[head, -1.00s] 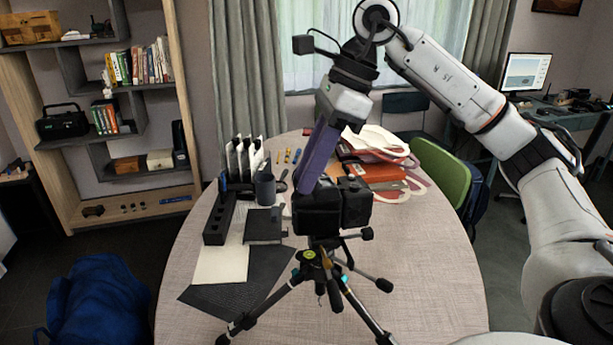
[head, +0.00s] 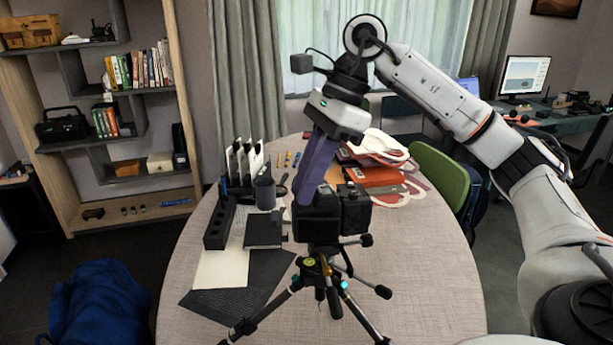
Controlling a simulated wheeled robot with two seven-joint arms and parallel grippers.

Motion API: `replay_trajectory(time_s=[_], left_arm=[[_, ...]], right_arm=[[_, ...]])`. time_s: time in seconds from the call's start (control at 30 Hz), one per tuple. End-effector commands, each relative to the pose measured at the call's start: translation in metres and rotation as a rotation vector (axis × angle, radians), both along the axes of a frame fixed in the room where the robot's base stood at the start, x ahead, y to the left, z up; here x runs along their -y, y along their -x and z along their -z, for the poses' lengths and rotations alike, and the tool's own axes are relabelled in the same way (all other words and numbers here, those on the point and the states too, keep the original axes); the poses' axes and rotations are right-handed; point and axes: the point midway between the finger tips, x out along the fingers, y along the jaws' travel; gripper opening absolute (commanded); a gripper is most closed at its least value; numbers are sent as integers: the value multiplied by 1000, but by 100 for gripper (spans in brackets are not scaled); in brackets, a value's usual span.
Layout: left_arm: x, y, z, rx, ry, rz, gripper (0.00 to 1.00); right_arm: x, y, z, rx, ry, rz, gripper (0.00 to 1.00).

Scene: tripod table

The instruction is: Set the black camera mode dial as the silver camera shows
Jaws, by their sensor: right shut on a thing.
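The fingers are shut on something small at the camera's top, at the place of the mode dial. The dial itself is hidden by the fingertips, and its setting cannot be read. I cannot make out a silver camera. My left gripper is not in view.
The round table (head: 420,255) holds a black holder (head: 218,226), a dark cup (head: 265,192), a dark box (head: 263,229), a black mat (head: 262,277) and orange-red items (head: 380,176). A green chair (head: 440,175) stands at the right. The table's right side is clear.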

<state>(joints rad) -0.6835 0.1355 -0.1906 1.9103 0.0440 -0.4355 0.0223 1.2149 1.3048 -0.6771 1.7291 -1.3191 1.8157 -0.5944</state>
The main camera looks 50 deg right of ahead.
Motion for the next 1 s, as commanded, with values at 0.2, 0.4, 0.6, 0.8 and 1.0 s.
replay_trajectory(time_s=[0.2,0.4,0.6,0.8,1.0], left_arm=[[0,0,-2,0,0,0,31],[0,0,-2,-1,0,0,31],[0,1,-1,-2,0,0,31],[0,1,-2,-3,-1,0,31],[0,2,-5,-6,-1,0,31]], right_arm=[[0,-1,-1,5,-1,-34,0],[0,-1,-1,5,-1,-32,22],[0,0,-1,3,-1,-32,22],[2,0,-7,4,-1,-31,22],[14,5,-41,8,-4,-31,22]])
